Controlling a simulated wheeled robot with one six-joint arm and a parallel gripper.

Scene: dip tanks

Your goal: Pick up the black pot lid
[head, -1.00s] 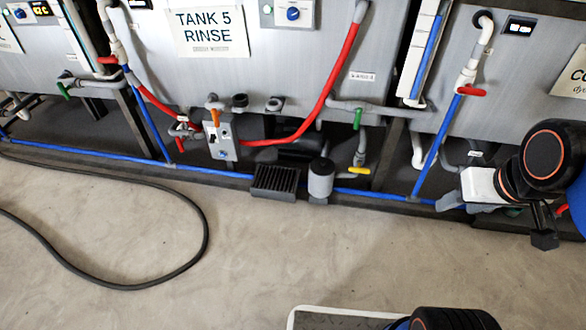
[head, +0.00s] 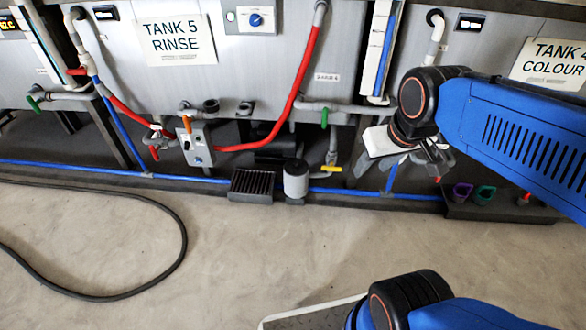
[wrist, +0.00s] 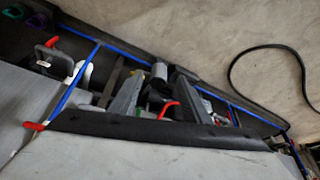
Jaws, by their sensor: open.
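I cannot make out a black pot lid in either view. My gripper (head: 436,165) hangs in front of the tanks at the right of the head view, below the dark wrist joint and white wrist part. In the wrist view its grey fingers stand apart around the middle (wrist: 158,98), with nothing held between them. Pipes and a red handle show behind the fingers.
Grey tanks with a "TANK 5 RINSE" sign (head: 175,40) line the back. Blue pipe (head: 120,172) runs low along them. A black hose (head: 175,225) lies on otherwise open floor.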

